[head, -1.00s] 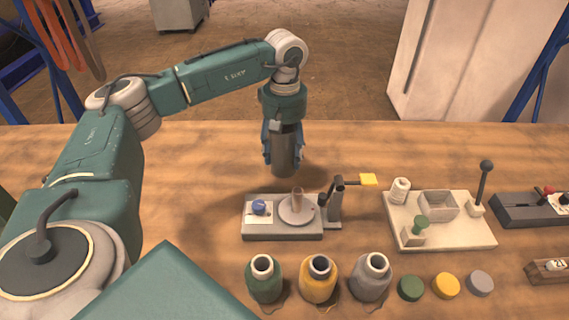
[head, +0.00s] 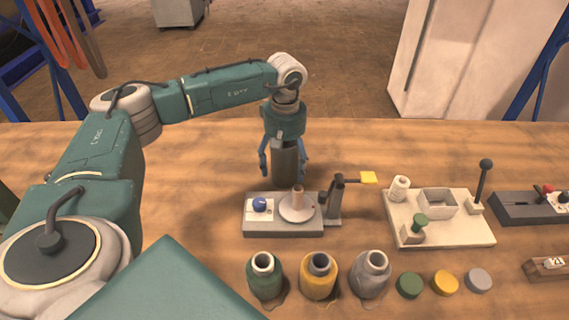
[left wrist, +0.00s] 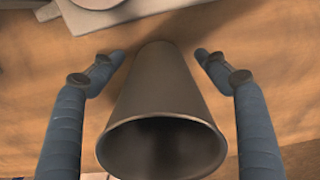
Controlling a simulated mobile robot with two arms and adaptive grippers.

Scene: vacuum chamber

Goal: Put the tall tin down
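The tall tin (head: 287,163) is a dark grey, open-topped cylinder standing upright on the wooden table, behind the grey device with the round plate. It also shows in the left wrist view (left wrist: 160,95), its open rim toward the camera. My left gripper (head: 284,172) is around the tin from above, one blue finger on each side. In the left wrist view both fingers (left wrist: 163,60) are spread, with a gap between each finger and the tin. The tin's base is partly hidden in the head view. My right gripper is not in view.
The grey device (head: 283,229) with a post and yellow flag stands just in front of the tin. A cream board (head: 440,232) is on the right. The table left of the tin is clear.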

